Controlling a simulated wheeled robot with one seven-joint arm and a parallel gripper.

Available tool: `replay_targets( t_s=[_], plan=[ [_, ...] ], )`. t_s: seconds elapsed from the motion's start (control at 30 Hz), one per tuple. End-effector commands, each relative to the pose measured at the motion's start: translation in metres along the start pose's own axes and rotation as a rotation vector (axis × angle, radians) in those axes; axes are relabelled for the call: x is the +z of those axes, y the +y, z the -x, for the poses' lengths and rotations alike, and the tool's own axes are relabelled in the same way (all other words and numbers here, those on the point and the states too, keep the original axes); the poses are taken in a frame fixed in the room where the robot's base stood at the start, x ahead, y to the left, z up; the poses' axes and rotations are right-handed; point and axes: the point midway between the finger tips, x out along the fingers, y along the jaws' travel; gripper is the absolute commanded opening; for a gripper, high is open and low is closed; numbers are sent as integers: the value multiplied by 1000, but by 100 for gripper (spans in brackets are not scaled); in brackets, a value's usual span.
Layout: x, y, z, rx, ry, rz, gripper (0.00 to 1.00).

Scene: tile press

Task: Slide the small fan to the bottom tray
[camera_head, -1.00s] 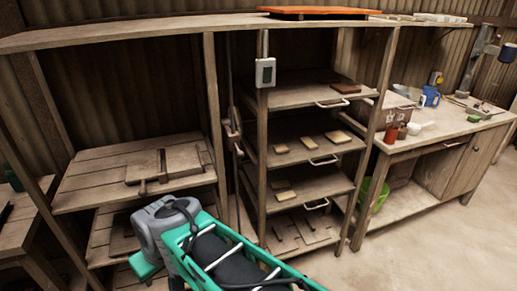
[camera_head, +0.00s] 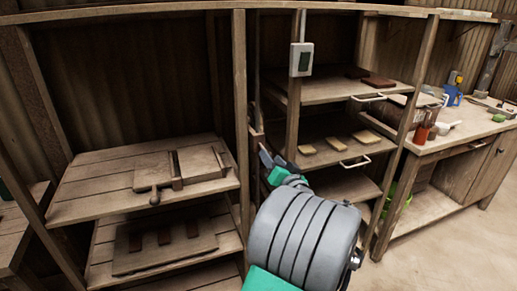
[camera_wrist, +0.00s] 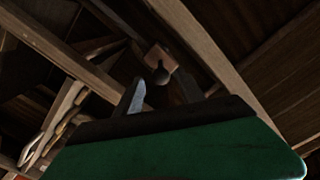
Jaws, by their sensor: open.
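I cannot make out a small fan in either view. A wooden slider block with a dark round knob (camera_wrist: 160,72) shows in the wrist view, just beyond and between my fingertips. In the head view, a slider piece (camera_head: 257,140) sits on the upright left of the tray rack. My gripper (camera_head: 266,160) is beside it, partly hidden by my wrist; in the wrist view my gripper (camera_wrist: 160,94) is open and empty. The rack's top tray (camera_head: 325,92) and middle tray (camera_head: 320,132) show.
A grey switch box (camera_head: 302,60) hangs on the rack's front post. A wooden shelf (camera_head: 95,185) with a hinged press board (camera_head: 200,165) stands left. A workbench (camera_head: 470,125) with cups stands right. Posts stand close around my gripper; open floor (camera_head: 450,250) lies right.

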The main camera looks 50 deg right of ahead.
Motion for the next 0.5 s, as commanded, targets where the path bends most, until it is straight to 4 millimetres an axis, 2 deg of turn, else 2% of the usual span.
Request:
replay_targets(
  t_s=[0.3, 0.5],
  plan=[
    [2, -4, -59, -6, -7, -1, 46],
    [1, -2, -70, -2, -3, -1, 46]
  ],
)
